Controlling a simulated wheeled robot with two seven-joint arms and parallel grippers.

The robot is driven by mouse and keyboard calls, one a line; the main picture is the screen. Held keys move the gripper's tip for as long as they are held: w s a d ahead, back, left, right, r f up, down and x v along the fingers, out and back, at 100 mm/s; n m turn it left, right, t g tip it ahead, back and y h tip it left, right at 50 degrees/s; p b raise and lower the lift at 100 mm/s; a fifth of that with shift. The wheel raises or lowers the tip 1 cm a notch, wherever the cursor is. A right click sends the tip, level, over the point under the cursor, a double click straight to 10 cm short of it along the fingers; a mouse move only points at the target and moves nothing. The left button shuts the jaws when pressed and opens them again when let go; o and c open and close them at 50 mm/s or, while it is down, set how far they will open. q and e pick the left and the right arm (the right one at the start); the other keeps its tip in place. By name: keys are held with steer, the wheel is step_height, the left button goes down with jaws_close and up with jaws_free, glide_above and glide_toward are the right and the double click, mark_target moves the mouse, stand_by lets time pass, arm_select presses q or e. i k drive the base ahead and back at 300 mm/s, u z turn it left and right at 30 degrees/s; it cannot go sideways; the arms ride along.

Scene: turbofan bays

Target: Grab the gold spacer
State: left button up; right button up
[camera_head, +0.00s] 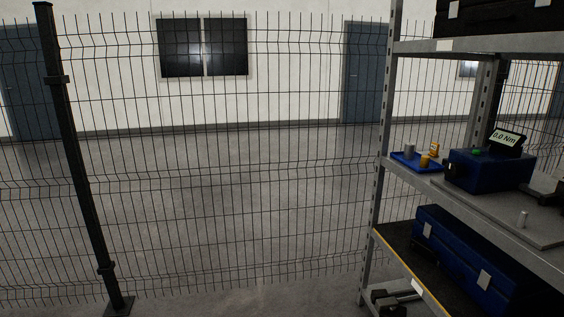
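A small gold cylinder (424,161), which looks like the gold spacer, stands in a shallow blue tray (402,161) on the middle shelf of the rack at the right. A grey cylinder (409,152) stands beside it to the left in the same tray. A yellow-orange item (434,149) is just behind the gold cylinder; its shape is too small to tell. Neither of my grippers shows in the head view.
The shelf rack (382,130) fills the right side. A blue torque tester (490,168) reading 0.0 Nm sits right of the tray. A blue case (460,255) lies on the shelf below. A wire fence (230,170) spans the left and middle.

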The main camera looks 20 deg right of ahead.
mark_target(425, 160)
steer(key=u, duration=0.15)
steer(key=i, duration=2.4)
steer(key=z, duration=0.5)
